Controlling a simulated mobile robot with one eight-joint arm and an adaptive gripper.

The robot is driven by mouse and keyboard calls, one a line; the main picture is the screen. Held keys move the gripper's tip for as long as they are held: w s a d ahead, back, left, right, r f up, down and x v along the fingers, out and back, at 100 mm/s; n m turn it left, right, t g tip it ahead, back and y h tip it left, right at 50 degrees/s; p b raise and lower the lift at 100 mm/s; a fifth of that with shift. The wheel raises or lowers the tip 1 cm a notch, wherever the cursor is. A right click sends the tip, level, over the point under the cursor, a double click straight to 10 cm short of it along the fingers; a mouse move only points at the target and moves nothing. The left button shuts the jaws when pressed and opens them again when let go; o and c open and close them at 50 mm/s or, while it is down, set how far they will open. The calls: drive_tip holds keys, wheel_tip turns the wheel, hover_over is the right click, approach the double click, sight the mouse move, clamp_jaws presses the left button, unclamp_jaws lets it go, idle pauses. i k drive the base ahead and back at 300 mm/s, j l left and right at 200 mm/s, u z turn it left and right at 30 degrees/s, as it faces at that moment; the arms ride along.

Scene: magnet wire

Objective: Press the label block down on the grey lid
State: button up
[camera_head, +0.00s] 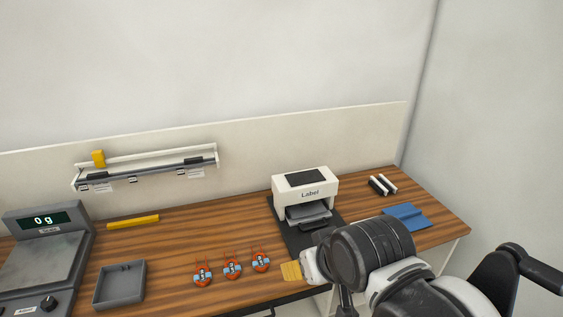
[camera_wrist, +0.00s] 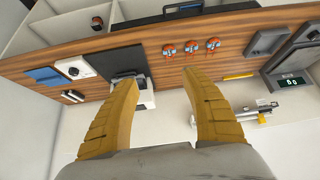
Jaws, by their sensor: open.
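My gripper (camera_head: 291,271) is low at the front of the worktop, right of the orange coils, and its yellow fingers show spread and empty in the wrist view (camera_wrist: 160,100). A white printer marked "Label" (camera_head: 320,193) stands on a black mat, with a grey piece (camera_head: 308,212) at its front slot. I cannot tell whether that piece is the label block. A shallow grey square piece with a raised rim (camera_head: 119,285) lies at the left front; it may be the grey lid. It also shows in the wrist view (camera_wrist: 268,42).
Several orange coils with blue labels (camera_head: 232,267) line the front edge. A scale reading 0 g (camera_head: 40,250) is at the left. A yellow bar (camera_head: 133,222) lies below a wall rail (camera_head: 150,168). A blue sheet (camera_head: 407,216) lies at the right.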

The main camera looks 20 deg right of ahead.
sight(304, 188)
drive_tip(key=i+j, duration=0.2)
drive_tip(key=i, duration=0.25)
drive_tip(key=i+j, duration=0.15)
drive_tip(key=i, duration=0.3)
